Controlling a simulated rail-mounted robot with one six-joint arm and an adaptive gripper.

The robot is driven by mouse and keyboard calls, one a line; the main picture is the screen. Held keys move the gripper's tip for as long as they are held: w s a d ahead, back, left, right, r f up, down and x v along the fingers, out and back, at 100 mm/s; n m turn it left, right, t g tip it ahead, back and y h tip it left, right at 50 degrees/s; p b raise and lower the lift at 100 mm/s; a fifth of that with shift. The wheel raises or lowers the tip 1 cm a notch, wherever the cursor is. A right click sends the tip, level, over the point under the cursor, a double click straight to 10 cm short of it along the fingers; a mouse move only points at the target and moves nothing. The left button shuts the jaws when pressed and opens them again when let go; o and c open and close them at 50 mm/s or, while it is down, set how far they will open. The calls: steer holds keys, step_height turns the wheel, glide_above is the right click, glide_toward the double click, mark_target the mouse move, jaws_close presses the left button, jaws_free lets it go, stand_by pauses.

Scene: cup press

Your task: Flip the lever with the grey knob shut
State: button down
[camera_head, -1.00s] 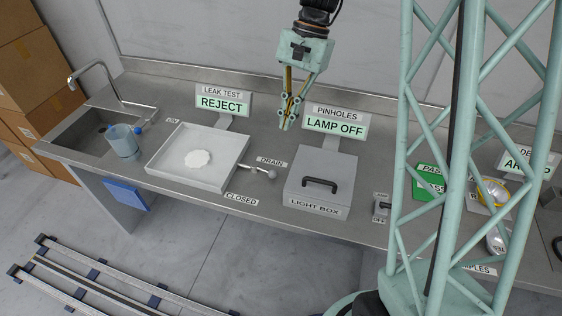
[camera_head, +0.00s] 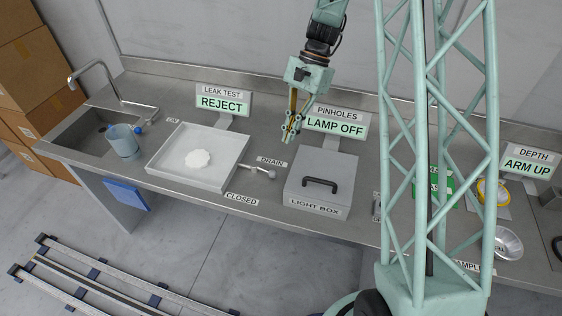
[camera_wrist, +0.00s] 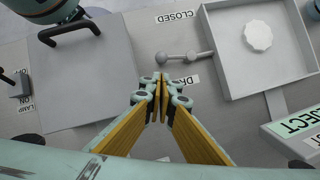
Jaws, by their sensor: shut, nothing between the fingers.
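The lever with the grey knob (camera_head: 271,175) sticks out from the right side of the white tray (camera_head: 181,178), between the DRAIN label (camera_head: 271,161) and the CLOSED label (camera_head: 241,199). In the wrist view the grey knob (camera_wrist: 161,58) is at the top middle, with its arm running right toward the tray. My gripper (camera_head: 288,137) is shut and empty, in the air above the back of the bench near the light box. In the wrist view my fingertips (camera_wrist: 162,80) appear just below the knob, over the DRAIN label; no contact shows.
The grey light box (camera_head: 321,180) with a black handle stands right of the lever. The LAMP OFF sign (camera_head: 337,121) and REJECT sign (camera_head: 222,104) stand behind. A white round piece (camera_head: 198,159) lies in the tray. A blue cup (camera_head: 124,141) is by the sink.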

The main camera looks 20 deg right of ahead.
mark_target(264, 170)
steer(key=shift+f, duration=0.25)
stand_by(0.3)
steer(key=shift+b+x, duration=0.7)
steer(key=shift+x, duration=4.15)
